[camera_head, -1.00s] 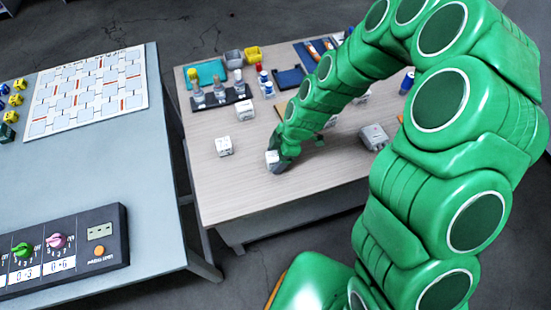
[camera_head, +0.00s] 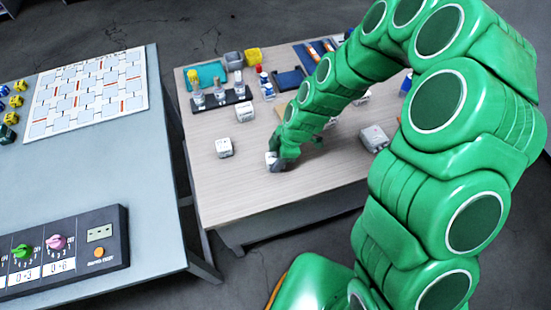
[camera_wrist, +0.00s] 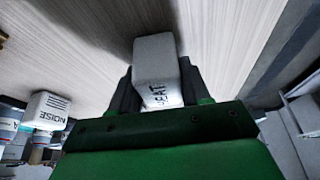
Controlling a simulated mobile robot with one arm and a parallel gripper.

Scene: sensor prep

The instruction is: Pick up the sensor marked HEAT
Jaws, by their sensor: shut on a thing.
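The white block-shaped sensor marked HEAT (camera_wrist: 156,62) sits between the two dark fingers of my gripper (camera_wrist: 158,95) in the wrist view. Its lettering shows partly above the green palm. In the head view the sensor (camera_head: 271,159) shows as a small white piece at my gripper (camera_head: 278,162), low over or on the wooden table (camera_head: 300,190); I cannot tell whether it touches the table. My gripper is shut on it. A second white sensor, marked NOISE (camera_wrist: 46,109), stands to the left in the wrist view, apart from my gripper.
Other white blocks (camera_head: 224,147) and (camera_head: 244,112) stand left of and behind my gripper. A grey device (camera_head: 373,138) is to the right. A dark rack (camera_head: 222,98) with several fittings is at the back. The table's front strip is clear.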

